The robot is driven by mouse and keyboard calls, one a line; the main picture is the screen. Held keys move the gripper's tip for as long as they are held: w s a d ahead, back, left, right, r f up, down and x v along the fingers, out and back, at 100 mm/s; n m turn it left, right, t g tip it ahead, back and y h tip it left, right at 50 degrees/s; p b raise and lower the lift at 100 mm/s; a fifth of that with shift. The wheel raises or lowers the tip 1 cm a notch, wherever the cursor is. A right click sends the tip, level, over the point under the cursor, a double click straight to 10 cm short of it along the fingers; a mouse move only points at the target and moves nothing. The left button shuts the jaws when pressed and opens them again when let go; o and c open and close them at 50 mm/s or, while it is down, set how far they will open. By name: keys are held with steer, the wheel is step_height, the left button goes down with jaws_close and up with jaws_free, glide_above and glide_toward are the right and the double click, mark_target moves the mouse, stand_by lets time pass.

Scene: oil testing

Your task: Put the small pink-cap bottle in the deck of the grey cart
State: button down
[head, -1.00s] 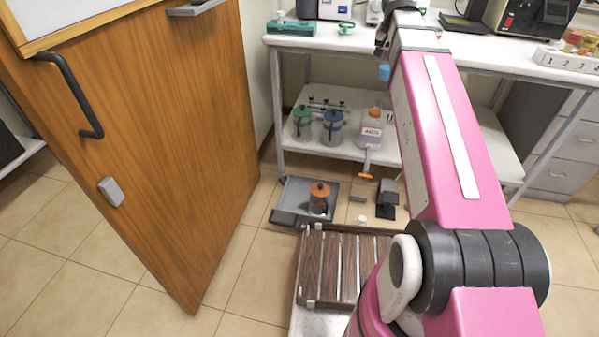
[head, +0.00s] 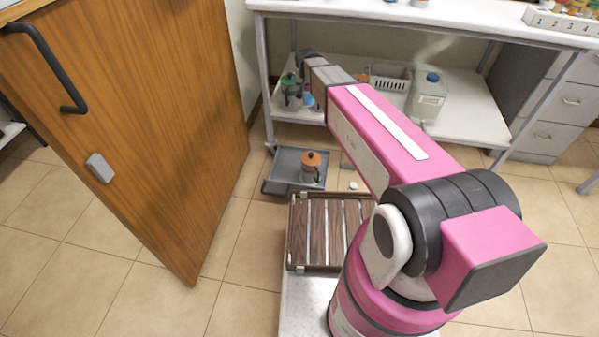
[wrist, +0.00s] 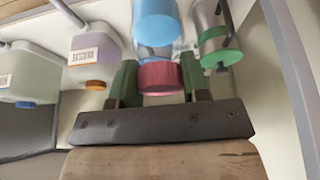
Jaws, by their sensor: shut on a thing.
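In the wrist view my gripper (wrist: 158,75), with green fingers, is shut on the pink cap of the small pink-cap bottle (wrist: 160,77). Most of the bottle's clear body is hidden behind the cap. In the head view the gripper and bottle are hidden by my arm, which reaches toward the left end of the lower shelf. The grey cart (head: 283,187) stands low on the floor in front of the bench. A canister with an orange lid (head: 311,167) stands on the right part of its deck; the left part looks bare.
A blue-lidded canister (wrist: 157,24) and a green-lidded canister (wrist: 220,45) are close beyond the gripper. The bench's lower shelf (head: 475,110) holds a white basket (head: 390,78) and a blue-capped jug (head: 427,97). A wooden door (head: 150,130) stands left; a slatted crate (head: 330,230) is nearer me.

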steer(key=s+a+f, duration=0.2)
steer(key=a+f, duration=0.2)
steer(key=f, duration=1)
steer(key=s+a+f+n, duration=0.1)
steer(key=s+a+f, duration=0.2)
steer(key=f, duration=1.2)
steer(key=s+a+f+n+y, duration=0.1)
steer(key=s+a+f, duration=0.2)
steer(key=f, duration=1.1)
steer(key=shift+s+a+f, duration=0.1)
steer(key=shift+a, duration=0.45)
steer(key=shift+s+a+f, duration=0.1)
steer(key=shift+a, duration=0.4)
steer(key=shift+f, duration=0.1)
steer(key=c, duration=0.6)
jaws_free()
